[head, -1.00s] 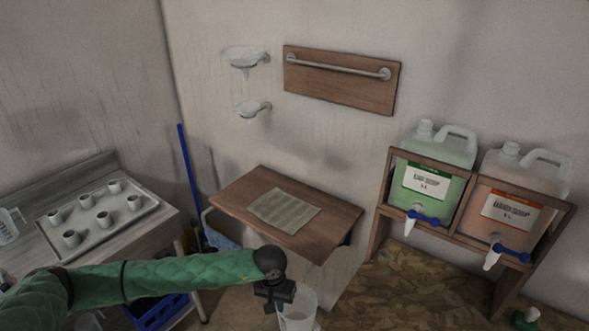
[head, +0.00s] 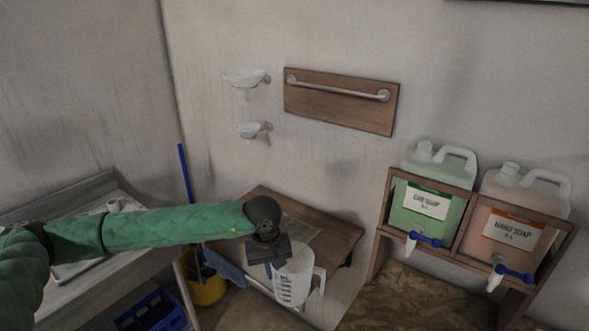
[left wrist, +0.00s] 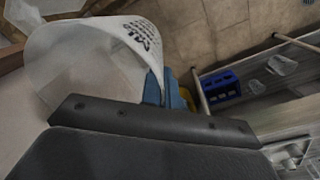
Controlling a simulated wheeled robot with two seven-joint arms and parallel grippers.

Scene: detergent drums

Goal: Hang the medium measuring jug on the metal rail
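The clear measuring jug (head: 291,280), with dark markings and a pale handle on its right, is held roughly upright in front of the wooden wall shelf. My left gripper (head: 275,257) is shut on the upper left side of the jug. In the left wrist view, the translucent jug (left wrist: 85,62) with printed marks lies against the dark gripper (left wrist: 150,125); the fingertips are not clearly seen. The metal rail (head: 338,89) runs along a wooden board high on the wall, empty, well above the jug. My right gripper is not in view.
The wooden shelf (head: 335,237) is just behind the jug. Two clear funnels (head: 246,79) hang left of the rail. Soap drums (head: 429,195) stand in a wooden rack at right. A yellow bucket (head: 207,288) and blue crate (head: 152,310) are below left. The wall below the rail is clear.

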